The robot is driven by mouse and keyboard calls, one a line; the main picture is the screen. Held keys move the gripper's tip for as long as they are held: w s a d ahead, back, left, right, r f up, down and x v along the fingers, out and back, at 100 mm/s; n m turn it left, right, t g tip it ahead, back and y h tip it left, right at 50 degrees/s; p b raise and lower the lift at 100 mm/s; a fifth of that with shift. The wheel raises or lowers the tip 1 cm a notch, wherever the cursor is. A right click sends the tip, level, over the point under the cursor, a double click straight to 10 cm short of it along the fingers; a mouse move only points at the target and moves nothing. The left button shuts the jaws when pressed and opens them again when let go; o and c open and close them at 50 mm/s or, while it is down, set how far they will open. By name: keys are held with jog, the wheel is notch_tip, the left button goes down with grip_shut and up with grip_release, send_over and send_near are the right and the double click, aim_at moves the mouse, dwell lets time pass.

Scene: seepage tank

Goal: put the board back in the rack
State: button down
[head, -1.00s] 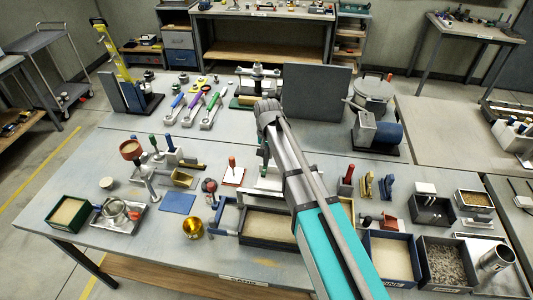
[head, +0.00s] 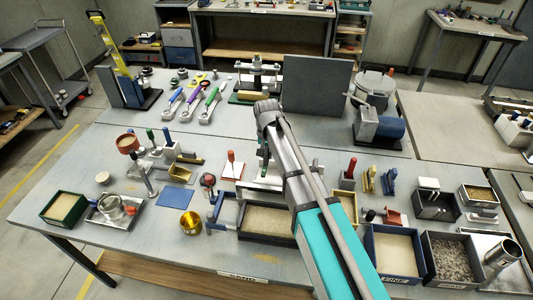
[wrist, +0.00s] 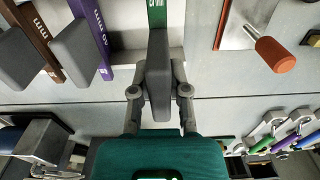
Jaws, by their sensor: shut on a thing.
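In the wrist view my gripper (wrist: 159,92) is shut on the grey handle of a narrow green board (wrist: 157,14) with pale lettering. The green board runs out past the top edge, so its far end is hidden. A brown board (wrist: 36,42) and a purple board (wrist: 101,38), each with a grey handle, stand to its left. A pale rack base (wrist: 133,38) shows between the purple and green boards. In the head view the rack (head: 262,184) is mostly behind my arm, and a bit of the green board (head: 263,150) shows beside it. I cannot tell whether the board is seated.
A red-handled plate (head: 231,170) lies just left of the rack in the head view. A sand tray (head: 268,220) sits in front. Coloured clamps (head: 192,100) and a large dark panel (head: 316,86) stand behind.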

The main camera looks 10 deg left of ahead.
aim_at(267, 161)
jog(key=shift+f+b, duration=1.4)
jog(key=shift+f, duration=0.3)
jog(key=shift+f+b, duration=0.6)
jog(key=c, duration=0.5)
grip_release()
jog(key=shift+c, duration=0.2)
jog(key=shift+r, duration=0.15)
